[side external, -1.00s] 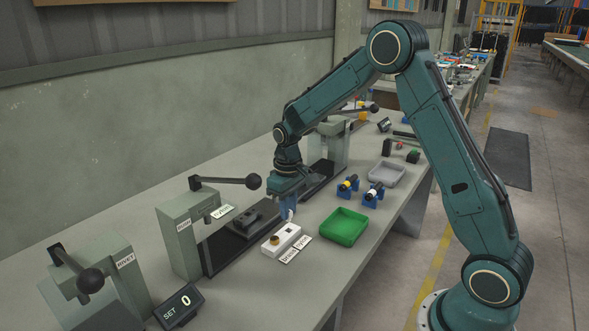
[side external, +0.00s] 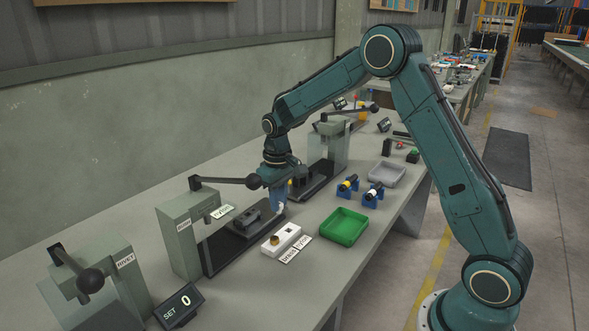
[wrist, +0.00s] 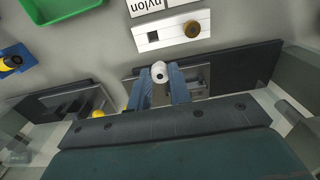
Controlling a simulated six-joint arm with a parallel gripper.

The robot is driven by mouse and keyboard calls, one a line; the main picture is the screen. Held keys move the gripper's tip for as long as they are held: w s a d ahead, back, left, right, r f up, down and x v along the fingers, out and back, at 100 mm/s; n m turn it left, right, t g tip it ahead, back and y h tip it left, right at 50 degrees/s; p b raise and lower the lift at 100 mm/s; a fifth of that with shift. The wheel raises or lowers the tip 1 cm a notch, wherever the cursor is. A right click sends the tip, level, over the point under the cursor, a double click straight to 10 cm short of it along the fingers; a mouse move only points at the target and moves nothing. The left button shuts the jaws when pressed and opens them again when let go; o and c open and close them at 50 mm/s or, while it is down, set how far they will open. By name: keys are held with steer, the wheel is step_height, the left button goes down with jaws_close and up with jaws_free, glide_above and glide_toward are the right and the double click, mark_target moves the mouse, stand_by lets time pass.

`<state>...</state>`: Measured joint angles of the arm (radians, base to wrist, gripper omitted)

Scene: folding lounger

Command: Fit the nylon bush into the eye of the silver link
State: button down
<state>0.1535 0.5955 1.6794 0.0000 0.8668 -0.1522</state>
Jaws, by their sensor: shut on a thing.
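My gripper (wrist: 159,88) is shut on the white nylon bush (wrist: 159,72), held between the blue fingertips with its round hole showing. In the side view my gripper (side external: 280,198) hangs over the bench beside the near press bed, and the bush is too small to make out clearly. A grey metal piece (wrist: 197,78) lies on the dark bed behind the fingers in the wrist view and is partly hidden by them. I cannot tell surely whether it is the silver link, and its eye is not clear. A dark fixture (side external: 247,221) stands on that bed.
The white bush holder (side external: 270,246) carries a brass bush (wrist: 192,29); its other slot is empty. The near press (side external: 178,237) has a long lever (side external: 225,181) close to my gripper. A green tray (side external: 343,227), a grey tray (side external: 386,174) and blue stands (side external: 373,196) are to the right.

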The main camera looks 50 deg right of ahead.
steer(key=w+a+r, duration=0.3)
steer(key=w+r, duration=0.2)
steer(key=w, duration=0.3)
steer(key=shift+w+a, duration=0.15)
steer(key=shift+a, duration=0.1)
steer(key=shift+f, duration=0.1)
steer(key=shift+f, duration=2.65)
steer(key=shift+f, duration=1.45)
stand_by(1.6)
stand_by(0.5)
steer(key=c, duration=1.2)
jaws_free()
steer(key=shift+r, duration=0.15)
